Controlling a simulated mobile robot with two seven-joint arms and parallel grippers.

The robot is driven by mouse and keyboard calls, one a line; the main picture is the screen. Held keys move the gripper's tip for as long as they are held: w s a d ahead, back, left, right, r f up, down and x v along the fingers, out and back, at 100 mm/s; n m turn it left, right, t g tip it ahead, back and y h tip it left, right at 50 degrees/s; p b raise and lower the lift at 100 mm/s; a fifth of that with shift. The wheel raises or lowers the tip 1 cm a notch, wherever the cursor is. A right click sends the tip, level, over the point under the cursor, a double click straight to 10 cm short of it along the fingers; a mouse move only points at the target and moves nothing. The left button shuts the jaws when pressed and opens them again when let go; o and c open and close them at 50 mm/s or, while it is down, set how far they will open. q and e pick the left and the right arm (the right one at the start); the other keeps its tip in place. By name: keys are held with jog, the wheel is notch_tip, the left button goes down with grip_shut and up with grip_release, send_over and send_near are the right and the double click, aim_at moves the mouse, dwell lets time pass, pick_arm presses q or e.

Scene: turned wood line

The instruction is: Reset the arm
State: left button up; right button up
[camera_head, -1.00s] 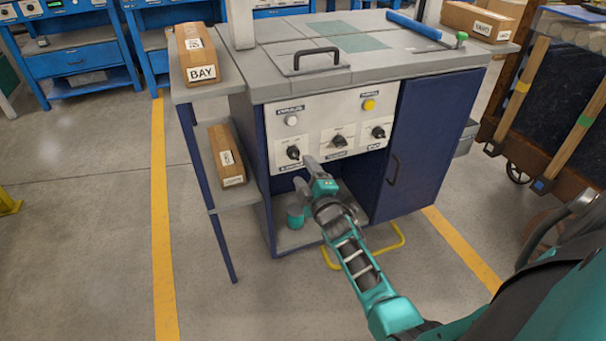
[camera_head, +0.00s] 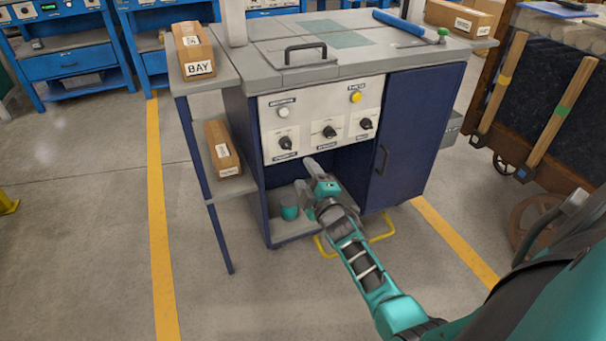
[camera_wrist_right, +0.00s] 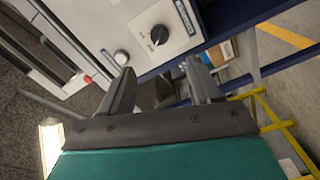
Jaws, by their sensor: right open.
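My right arm comes in from the lower right in the head view. Its gripper (camera_head: 309,180) is in front of the workstation's open lower bay, below the white control panel (camera_head: 305,150). The jaws are apart and empty in the right wrist view (camera_wrist_right: 160,88). The panel carries black knobs, including the left knob (camera_head: 286,143), plus a white button (camera_head: 283,113) and a yellow button (camera_head: 355,97). The wrist view shows a black knob (camera_wrist_right: 159,35) and a white button (camera_wrist_right: 121,57) beyond the fingers, apart from them. My left gripper is not in view.
The blue cabinet door (camera_head: 420,135) is shut, right of the bay. A teal cup-like object (camera_head: 289,212) stands inside the bay. A yellow tube frame (camera_head: 378,236) sits low in front. Floor at left is clear.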

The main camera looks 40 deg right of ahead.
jog(key=s+a+f+m+g+y, duration=0.1)
jog(key=s+a+m+g+y, duration=0.7)
jog(key=s+a, duration=1.5)
pick_arm(q)
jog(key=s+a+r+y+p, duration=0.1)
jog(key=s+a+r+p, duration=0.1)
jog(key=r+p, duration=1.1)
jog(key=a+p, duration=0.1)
jog(key=p, duration=0.5)
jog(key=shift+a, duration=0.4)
pick_arm(e)
jog(key=s+d+r+t+h, duration=0.1)
jog(key=d+r+h, duration=0.1)
jog(key=r, duration=1)
jog(key=shift+d+r+m, duration=0.4)
jog(key=shift+d, duration=0.1)
jog(key=shift+f, duration=0.1)
jog(key=shift+c, duration=0.4)
